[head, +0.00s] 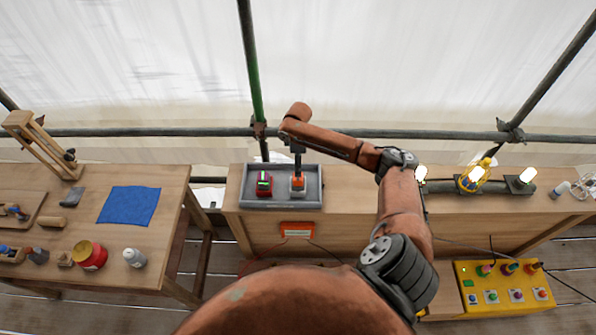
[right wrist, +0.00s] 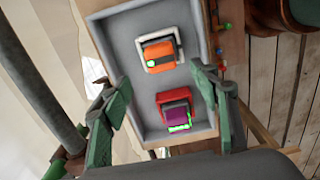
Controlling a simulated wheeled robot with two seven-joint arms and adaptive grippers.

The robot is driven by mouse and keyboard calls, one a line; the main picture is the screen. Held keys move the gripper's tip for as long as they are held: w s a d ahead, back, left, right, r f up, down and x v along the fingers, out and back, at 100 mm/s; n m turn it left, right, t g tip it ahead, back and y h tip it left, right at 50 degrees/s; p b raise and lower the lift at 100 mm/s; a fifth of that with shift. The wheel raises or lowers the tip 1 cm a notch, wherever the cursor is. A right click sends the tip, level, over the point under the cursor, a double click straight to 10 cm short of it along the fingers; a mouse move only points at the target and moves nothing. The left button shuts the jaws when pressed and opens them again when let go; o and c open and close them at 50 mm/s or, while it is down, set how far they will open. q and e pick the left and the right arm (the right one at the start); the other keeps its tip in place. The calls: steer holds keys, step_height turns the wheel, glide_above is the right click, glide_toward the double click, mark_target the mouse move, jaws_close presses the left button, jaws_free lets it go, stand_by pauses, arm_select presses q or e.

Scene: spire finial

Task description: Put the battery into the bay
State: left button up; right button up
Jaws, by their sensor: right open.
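A grey tray (head: 246,201) on the bench holds two battery-like blocks in frames. An orange block (head: 298,182) in a white frame is at the right in the head view; it also shows in the right wrist view (right wrist: 158,53). A purple block (right wrist: 177,118) with green marks sits in a red frame and is at the left in the head view (head: 264,184). I cannot tell which is the battery or its bay. My right gripper (right wrist: 160,78) is open and empty, above the tray; in the head view its tip (head: 298,160) is over the orange block. My left gripper is not in view.
An orange panel (head: 297,230) is on the bench front below the tray. Lamps (head: 478,180) stand along the bench to the right. A yellow control box (head: 505,287) is lower right. The left table (head: 110,260) has tools, cans and a blue cloth (head: 129,205). A green pole (head: 250,65) stands behind.

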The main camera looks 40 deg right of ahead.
step_height(320, 180, up, 2)
steer(key=shift+r, duration=0.1)
steer(key=shift+a, duration=0.1)
stand_by(0.5)
